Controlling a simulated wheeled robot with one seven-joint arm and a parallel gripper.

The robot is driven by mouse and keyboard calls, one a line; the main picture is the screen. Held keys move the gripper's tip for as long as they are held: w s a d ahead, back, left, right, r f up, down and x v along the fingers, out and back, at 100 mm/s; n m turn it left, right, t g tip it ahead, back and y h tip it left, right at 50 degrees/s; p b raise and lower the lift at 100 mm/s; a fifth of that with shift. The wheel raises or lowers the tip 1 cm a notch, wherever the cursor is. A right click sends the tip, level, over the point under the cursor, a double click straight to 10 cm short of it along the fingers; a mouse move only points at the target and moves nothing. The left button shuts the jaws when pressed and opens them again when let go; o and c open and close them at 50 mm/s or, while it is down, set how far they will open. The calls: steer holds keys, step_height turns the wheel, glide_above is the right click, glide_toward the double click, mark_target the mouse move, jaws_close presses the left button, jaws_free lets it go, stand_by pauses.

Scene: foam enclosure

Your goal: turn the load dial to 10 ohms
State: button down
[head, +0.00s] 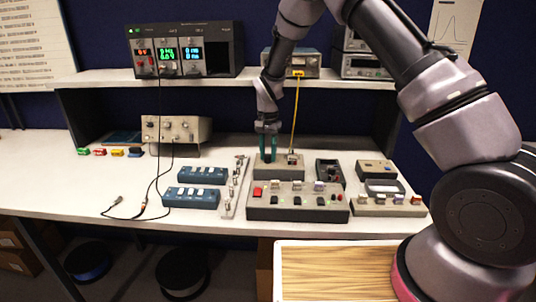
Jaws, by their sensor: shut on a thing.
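My gripper (268,157) points straight down at the left part of a small grey-brown box (280,174) at the middle of the bench. Its two teal fingertips are close together at the box's top face and shut on what seems to be the load dial, which they hide. The dial's pointer and its scale marks cannot be read from here. A connector (293,158) sits on the right part of the same box, with a yellow cable (296,112) rising from it to an instrument on the shelf.
A larger box with coloured switches (298,203) stands just in front. A dark meter (329,172) and other modules (390,204) are to the right. Blue switch boxes (191,197) and a metal strip (235,187) lie left. The shelf (230,82) hangs behind my gripper.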

mark_target(268, 155)
steer(key=m, duration=0.4)
steer(key=shift+m, duration=0.4)
stand_by(0.4)
steer(key=c, duration=0.5)
jaws_free()
steer(key=shift+c, duration=0.2)
step_height(268, 155, up, 11)
